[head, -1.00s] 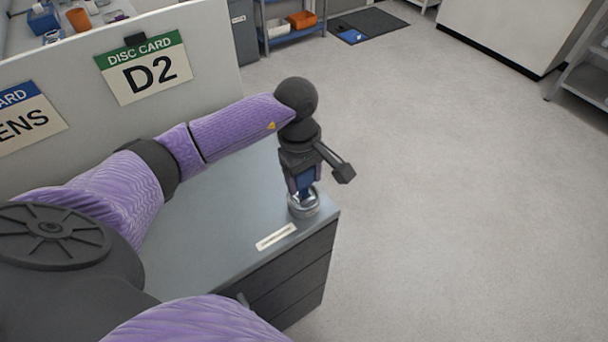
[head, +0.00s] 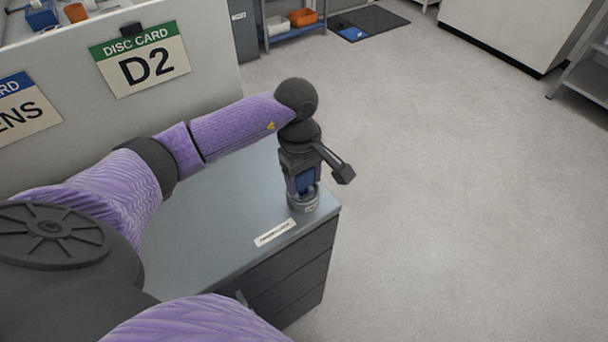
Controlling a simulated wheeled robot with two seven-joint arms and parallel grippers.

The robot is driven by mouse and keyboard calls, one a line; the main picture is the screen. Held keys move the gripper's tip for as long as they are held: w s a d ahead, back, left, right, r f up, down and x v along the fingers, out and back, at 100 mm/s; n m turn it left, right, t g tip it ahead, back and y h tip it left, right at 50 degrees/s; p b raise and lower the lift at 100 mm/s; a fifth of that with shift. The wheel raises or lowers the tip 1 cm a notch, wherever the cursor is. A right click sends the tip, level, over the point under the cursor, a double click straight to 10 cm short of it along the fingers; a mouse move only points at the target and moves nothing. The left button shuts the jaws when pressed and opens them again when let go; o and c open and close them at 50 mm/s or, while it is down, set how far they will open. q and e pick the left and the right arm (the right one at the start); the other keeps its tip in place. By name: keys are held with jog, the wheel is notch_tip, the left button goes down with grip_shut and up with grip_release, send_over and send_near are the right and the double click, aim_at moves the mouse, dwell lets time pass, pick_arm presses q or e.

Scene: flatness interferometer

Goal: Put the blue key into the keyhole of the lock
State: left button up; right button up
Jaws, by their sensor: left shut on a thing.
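My left gripper (head: 303,187) points down over the right corner of the grey cabinet top. It is shut on the blue key (head: 305,181), which shows as a small blue patch between the fingers. Right below is the lock (head: 304,204), a round grey metal piece standing on the cabinet top. The key's lower end is at the top of the lock. The fingers and the lock's rim hide the keyhole, so I cannot tell how deep the key sits. My right gripper is not in view.
The grey cabinet (head: 205,225) has a white label strip (head: 275,232) near its front edge and dark drawers below. A pale partition with a D2 card (head: 139,59) stands behind. A shelf with bins (head: 290,25) is at the back. The floor at the right is clear.

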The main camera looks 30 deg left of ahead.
pick_arm(q)
jog(key=shift+f, duration=0.35)
jog(key=o, duration=1.3)
jog(key=r, duration=0.6)
jog(key=a+r, duration=0.1)
jog(key=r, duration=0.3)
jog(key=shift+w+p, duration=0.2)
jog(key=shift+p, duration=0.15)
jog(key=r+p, duration=0.1)
jog(key=r, duration=0.1)
jog(key=r+p, duration=0.2)
jog(key=r, duration=0.1)
jog(key=a+r+p, duration=0.1)
jog(key=r+p, duration=0.1)
jog(key=r, duration=0.1)
jog(key=shift+w, duration=0.2)
